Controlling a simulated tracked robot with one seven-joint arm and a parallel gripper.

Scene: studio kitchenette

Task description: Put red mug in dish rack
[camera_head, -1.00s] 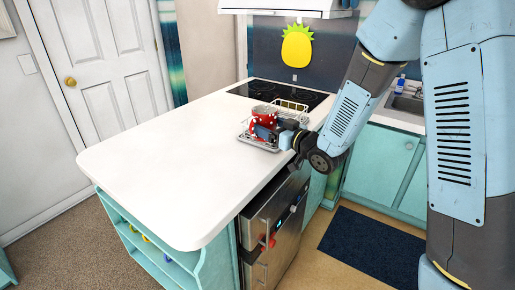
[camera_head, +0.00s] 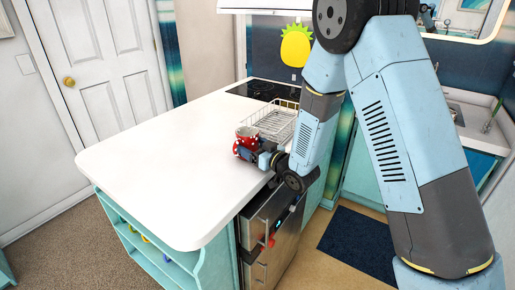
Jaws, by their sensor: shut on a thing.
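The red mug (camera_head: 243,136) with white spots is upright at the near left of the dish rack. My gripper (camera_head: 250,150) is shut on the red mug from its near right side; the fingers partly cover the mug. The dish rack (camera_head: 284,118) is a white wire rack on the counter, and its visible part looks empty. The mug appears beside the rack, outside its wires. I cannot tell whether the mug touches the counter or is held just above it.
The white counter (camera_head: 165,150) is wide and clear to the left. A black cooktop (camera_head: 262,90) lies behind the rack. A steel appliance (camera_head: 275,235) stands under the counter's right edge. A sink (camera_head: 470,110) is at the far right.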

